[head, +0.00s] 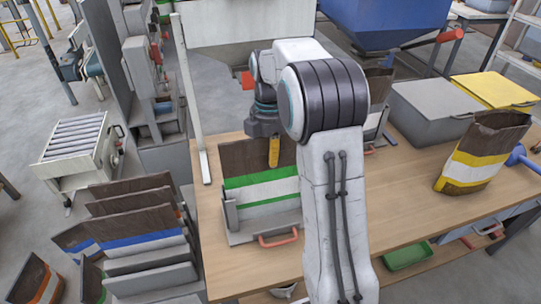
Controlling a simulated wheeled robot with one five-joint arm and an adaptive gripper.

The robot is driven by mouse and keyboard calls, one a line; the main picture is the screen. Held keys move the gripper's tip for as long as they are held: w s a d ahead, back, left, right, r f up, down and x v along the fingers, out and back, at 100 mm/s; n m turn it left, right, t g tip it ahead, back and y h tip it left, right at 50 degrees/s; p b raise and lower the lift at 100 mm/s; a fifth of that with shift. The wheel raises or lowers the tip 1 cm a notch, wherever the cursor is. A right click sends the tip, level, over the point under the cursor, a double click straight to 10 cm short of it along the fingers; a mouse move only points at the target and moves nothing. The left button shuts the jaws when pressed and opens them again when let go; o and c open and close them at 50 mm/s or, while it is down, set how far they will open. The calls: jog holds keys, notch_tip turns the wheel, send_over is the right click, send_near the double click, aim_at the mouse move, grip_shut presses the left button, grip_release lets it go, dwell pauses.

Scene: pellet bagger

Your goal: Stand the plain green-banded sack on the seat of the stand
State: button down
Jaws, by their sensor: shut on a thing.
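The green-banded sack (262,190) is brown at the top with green and white bands below. It is upright at the grey stand (238,238), which has an orange handle (278,239) and sits on the wooden table. My gripper (274,158) points down at the sack's top edge and is shut on it; a yellow finger shows against the brown part. The sack's lower edge is close to the seat, but I cannot tell whether it rests there. My arm hides the area right of the sack.
A yellow-banded sack (484,152) stands on the table (415,220) at right, near a grey box (432,112). Another brown sack (378,88) is partly behind my arm. A rack with a blue-banded sack (150,242) is at left. A pale post (190,100) rises at the table's left edge.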

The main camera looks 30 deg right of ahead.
jog(key=shift+f+b, duration=0.3)
jog(key=shift+f, duration=0.15)
jog(key=c, duration=1.3)
grip_release()
jog(key=shift+r, duration=0.1)
jog(key=shift+c, duration=0.2)
jog(key=shift+r, duration=0.1)
notch_tip(320, 180, up, 9)
jog(key=shift+r, duration=0.2)
jog(key=shift+s+a+r, duration=0.1)
jog(key=shift+s+r, duration=0.05)
jog(key=shift+r, duration=0.1)
jog(key=s+a+f+m+t, duration=0.2)
jog(key=s+a+f+m, duration=0.1)
jog(key=s+m, duration=0.5)
jog(key=s+a+f+m+t, duration=0.2)
jog(key=s+a+m, duration=0.4)
jog(key=s, duration=0.8)
jog(key=shift+f+m+t, duration=0.4)
jog(key=shift+f+m, duration=0.25)
jog(key=shift+m, duration=0.25)
